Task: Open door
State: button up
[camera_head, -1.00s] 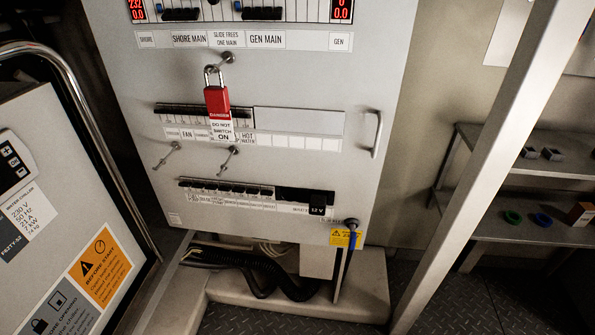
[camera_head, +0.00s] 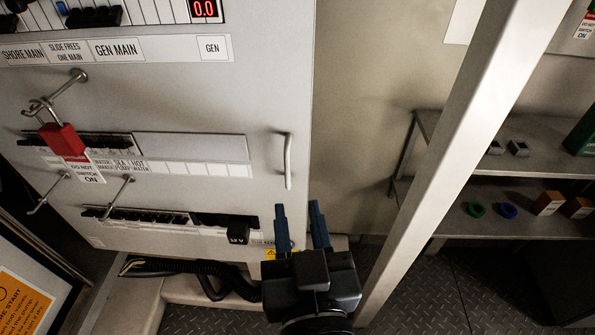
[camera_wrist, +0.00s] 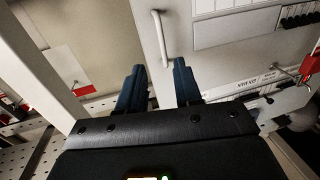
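The door is the grey front panel (camera_head: 215,105) of the electrical cabinet, standing flat with no visible gap. Its upright metal bar handle (camera_head: 288,161) is near the panel's right edge. The handle also shows in the wrist view (camera_wrist: 160,38), above and between the fingers. My gripper (camera_head: 299,212) is below the handle and a little to its right in the head view, fingers pointing up. In the wrist view my gripper (camera_wrist: 160,75) has its two blue fingers apart with nothing between them. It is not touching the handle.
A red padlock (camera_head: 62,139) with a danger tag hangs from a rod at the panel's left. A slanted metal post (camera_head: 440,160) stands to the right of my gripper. Shelves (camera_head: 535,200) with small boxes and rings are behind it. Black hoses (camera_head: 200,275) run below the panel.

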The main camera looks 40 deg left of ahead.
aim_at(287, 171)
jog(key=shift+p+x, duration=0.65)
jog(key=shift+x, duration=3.35)
jog(key=shift+s+a+r, duration=0.1)
jog(key=shift+s+a, duration=0.05)
jog(key=shift+s, duration=0.05)
jog(key=shift+c, duration=0.5)
grip_shut()
